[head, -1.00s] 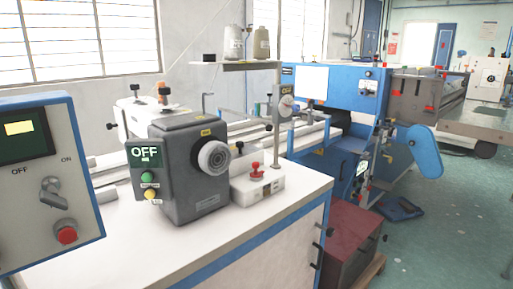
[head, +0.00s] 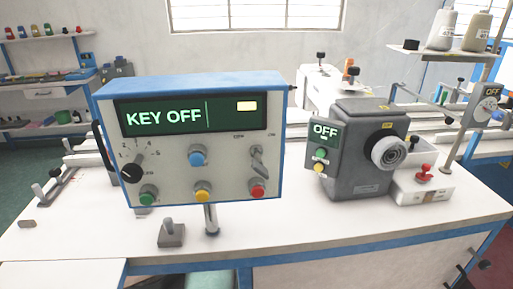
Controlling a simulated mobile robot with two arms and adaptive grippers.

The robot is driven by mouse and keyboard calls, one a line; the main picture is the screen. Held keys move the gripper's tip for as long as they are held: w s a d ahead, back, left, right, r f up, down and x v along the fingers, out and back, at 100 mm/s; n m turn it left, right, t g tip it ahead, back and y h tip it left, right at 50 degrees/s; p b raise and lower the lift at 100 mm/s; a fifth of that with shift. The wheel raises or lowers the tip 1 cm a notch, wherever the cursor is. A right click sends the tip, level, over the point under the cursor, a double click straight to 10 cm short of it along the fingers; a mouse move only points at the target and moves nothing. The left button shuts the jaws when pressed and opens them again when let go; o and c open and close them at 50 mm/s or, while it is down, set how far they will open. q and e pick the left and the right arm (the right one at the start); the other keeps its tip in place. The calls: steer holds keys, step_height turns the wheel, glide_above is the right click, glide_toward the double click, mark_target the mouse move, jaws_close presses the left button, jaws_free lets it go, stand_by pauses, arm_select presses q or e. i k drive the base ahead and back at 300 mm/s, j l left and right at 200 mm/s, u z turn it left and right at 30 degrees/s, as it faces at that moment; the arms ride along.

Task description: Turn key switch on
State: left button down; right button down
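A control box (head: 228,185) with a blue top stands on a post above the white table. The key switch (head: 257,163) is a grey metal lever-like key at the panel's right side, tilted, below small labels that I cannot read clearly now. A red button (head: 257,190) sits just below it. Neither of my grippers is in view.
A grey machine (head: 355,150) reading "OFF" stands to the right. A small lever block (head: 171,234) sits in front on the table.

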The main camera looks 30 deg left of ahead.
mark_target(255, 151)
steer(key=j+u, duration=0.1)
steer(key=u, duration=0.25)
steer(key=j+u, duration=0.15)
steer(key=u, duration=0.2)
